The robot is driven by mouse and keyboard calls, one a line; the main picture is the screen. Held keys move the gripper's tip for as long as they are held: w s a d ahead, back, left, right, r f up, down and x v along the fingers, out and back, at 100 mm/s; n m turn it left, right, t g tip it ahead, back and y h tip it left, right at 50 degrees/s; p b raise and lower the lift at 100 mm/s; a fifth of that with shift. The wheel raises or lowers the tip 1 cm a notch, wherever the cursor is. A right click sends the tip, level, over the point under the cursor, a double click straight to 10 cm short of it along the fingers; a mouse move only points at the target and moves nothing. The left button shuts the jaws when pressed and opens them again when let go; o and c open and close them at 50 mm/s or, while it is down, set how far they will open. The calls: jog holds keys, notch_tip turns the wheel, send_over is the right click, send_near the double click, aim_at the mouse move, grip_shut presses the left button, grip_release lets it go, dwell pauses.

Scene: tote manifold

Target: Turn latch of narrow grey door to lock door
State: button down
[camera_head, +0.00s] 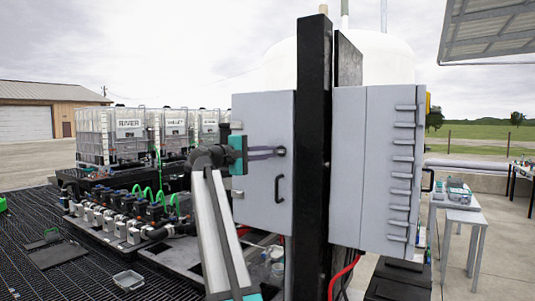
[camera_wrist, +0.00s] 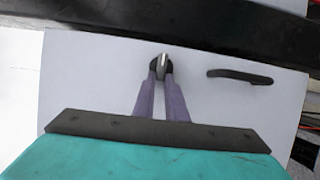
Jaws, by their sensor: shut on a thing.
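The narrow grey door (camera_head: 264,206) is on the left of the black post and looks closed in the head view; it also fills much of the wrist view (camera_wrist: 90,85). Its small latch (camera_wrist: 162,64), a silver tab on a dark round base, sits near the door edge by the post. My gripper (camera_head: 279,152) reaches the latch from the left, with purple fingers. In the wrist view my gripper (camera_wrist: 161,73) is shut on the latch, one finger on each side. The latch tab points along the fingers in that view. In the head view the fingers mostly hide the latch.
A black door handle (camera_head: 279,188) is below the latch, close to my fingers. A black post (camera_head: 314,150) stands right of the door. A wider grey cabinet (camera_head: 376,160) with hinges is beyond it. Valves and white totes (camera_head: 110,133) are at the left.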

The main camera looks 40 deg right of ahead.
jog(key=c, duration=1.8)
grip_release()
jog(key=shift+a, duration=0.2)
jog(key=w+a+b, duration=0.2)
jog(key=a+b, duration=0.2)
jog(key=a, duration=0.9)
jog(key=shift+a, duration=0.15)
jog(key=shift+f, duration=0.1)
